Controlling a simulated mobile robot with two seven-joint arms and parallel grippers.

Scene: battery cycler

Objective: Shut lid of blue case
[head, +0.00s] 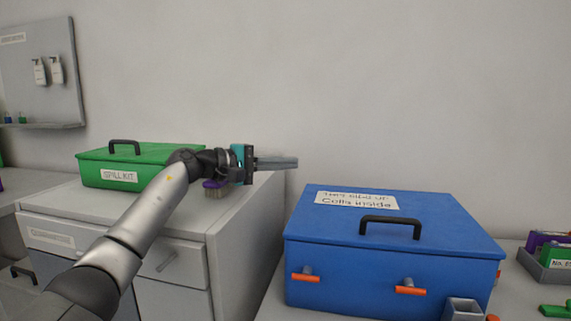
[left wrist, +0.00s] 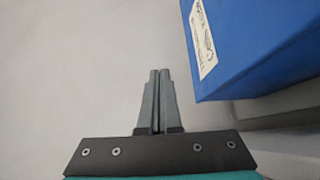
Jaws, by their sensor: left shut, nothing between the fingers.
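The blue case (head: 395,262) stands on a low surface right of centre in the head view. Its lid (head: 450,222) lies flat on the body and looks shut, with a black handle (head: 390,226) and a white label (head: 355,200) on top. Two orange-tipped latches are on its front. My left gripper (head: 296,162) is shut and empty, left of the case and above its lid height, apart from it. The left wrist view shows the closed fingers (left wrist: 158,74) and the blue case (left wrist: 255,50) at upper right. My right gripper is not in view.
A green spill kit box (head: 150,170) and a brush (head: 217,190) sit on the grey cabinet (head: 240,215) at left. A small grey holder (head: 463,309) stands before the case. A tray (head: 545,268) with boxes is at far right. The wall is behind.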

